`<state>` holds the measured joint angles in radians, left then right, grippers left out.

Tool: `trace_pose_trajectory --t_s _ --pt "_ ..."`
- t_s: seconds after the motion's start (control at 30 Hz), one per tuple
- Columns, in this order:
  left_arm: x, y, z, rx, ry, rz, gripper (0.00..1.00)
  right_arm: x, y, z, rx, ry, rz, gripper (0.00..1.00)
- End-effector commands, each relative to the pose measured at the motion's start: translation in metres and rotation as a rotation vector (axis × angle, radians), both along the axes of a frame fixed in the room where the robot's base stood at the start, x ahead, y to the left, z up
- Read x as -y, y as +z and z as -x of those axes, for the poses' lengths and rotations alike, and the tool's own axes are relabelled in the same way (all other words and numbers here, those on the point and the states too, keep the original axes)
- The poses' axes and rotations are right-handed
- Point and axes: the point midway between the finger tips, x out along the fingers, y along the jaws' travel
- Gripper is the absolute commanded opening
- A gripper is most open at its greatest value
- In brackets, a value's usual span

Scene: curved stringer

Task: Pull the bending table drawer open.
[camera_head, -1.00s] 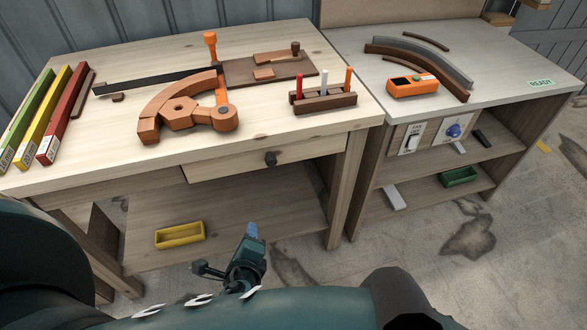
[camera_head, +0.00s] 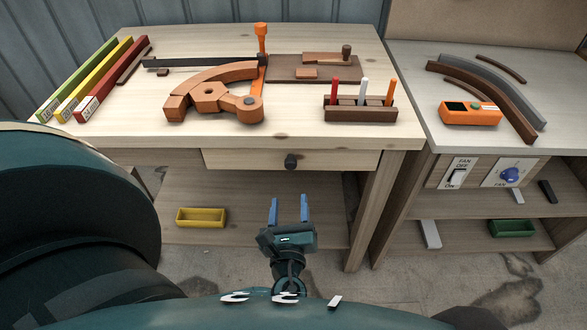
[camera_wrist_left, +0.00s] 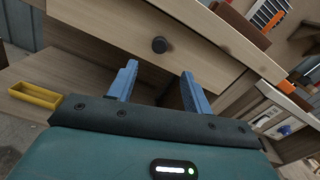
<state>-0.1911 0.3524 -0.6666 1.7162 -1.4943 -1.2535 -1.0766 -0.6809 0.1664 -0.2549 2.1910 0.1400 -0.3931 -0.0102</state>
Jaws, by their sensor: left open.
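The bending table (camera_head: 130,137) stands ahead with a pale wooden drawer (camera_head: 340,160) in its front, under the top. The drawer front looks flush with the table, so it appears shut. Its dark round knob (camera_head: 290,161) is at the middle of the drawer front. My left gripper (camera_head: 288,210) is open and empty, its two blue fingers pointing toward the table, below and in front of the knob. In the left wrist view the knob (camera_wrist_left: 159,45) lies beyond the open blue fingers (camera_wrist_left: 158,84), between them and apart from them. My right gripper is not in view.
On the tabletop are a wooden bending form (camera_head: 210,92), a marker rack (camera_head: 360,114) and coloured bars (camera_head: 80,80). A yellow tray (camera_head: 201,217) sits on the lower shelf. A second bench (camera_head: 430,130) with switches stands to the right.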

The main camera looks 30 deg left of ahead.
Motion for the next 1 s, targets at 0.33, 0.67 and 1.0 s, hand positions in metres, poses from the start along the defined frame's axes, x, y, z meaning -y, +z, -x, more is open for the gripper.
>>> trace_pose_trajectory --t_s 0.33,0.67,1.0 --pt "-0.039 0.001 -0.063 0.002 0.001 0.000 0.50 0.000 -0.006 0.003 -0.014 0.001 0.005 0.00" --pt "-0.056 0.000 -0.091 -0.001 -0.001 0.003 0.50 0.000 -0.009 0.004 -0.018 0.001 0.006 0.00" --pt "-0.057 0.000 -0.092 -0.001 -0.001 0.003 0.46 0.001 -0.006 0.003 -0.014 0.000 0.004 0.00"
